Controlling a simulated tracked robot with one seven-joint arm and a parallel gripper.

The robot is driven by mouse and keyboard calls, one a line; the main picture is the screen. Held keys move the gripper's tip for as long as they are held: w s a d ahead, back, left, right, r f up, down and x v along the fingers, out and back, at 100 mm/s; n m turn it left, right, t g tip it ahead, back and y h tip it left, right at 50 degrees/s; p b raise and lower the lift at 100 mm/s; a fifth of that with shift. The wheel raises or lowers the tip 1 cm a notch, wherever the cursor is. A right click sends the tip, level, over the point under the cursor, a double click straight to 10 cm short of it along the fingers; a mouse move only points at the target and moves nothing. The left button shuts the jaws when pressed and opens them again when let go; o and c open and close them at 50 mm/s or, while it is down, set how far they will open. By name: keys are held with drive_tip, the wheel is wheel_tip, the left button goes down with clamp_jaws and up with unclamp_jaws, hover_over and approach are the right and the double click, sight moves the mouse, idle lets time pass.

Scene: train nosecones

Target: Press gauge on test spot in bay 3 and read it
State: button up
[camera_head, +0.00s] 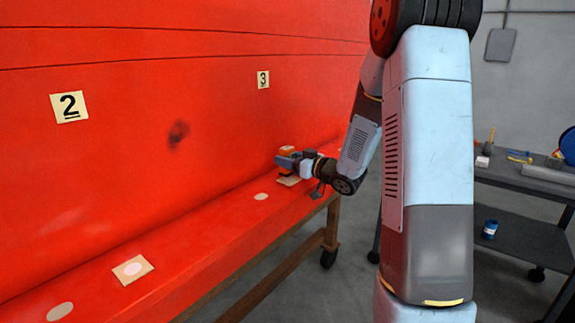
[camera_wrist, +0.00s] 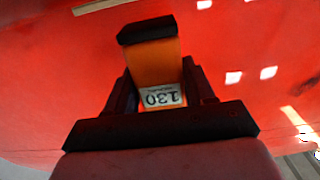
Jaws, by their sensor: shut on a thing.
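My gripper (camera_head: 286,162) is at the red ledge in the bay marked 3, just above a pale square patch (camera_head: 289,180). It is shut on the gauge (camera_head: 287,149), an orange block with a dark end. The gauge (camera_wrist: 152,65) stands between the fingers in the wrist view. Its small white display shows upside down, and its digits look like 130. The smaller print is too blurred to read. The gripper partly hides the patch, and I cannot tell whether the gauge touches it. The yellow number 3 label (camera_head: 263,79) is on the red wall above.
The red ledge (camera_head: 205,230) runs along the wall, with a framed pale spot (camera_head: 132,269) below the number 2 label (camera_head: 69,106) and bare round spots (camera_head: 261,196). A wooden trestle (camera_head: 330,235) supports it. A grey cart (camera_head: 525,182) with tools stands at right.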

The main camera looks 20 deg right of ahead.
sight(288, 148)
drive_tip(key=shift+r, duration=2.55)
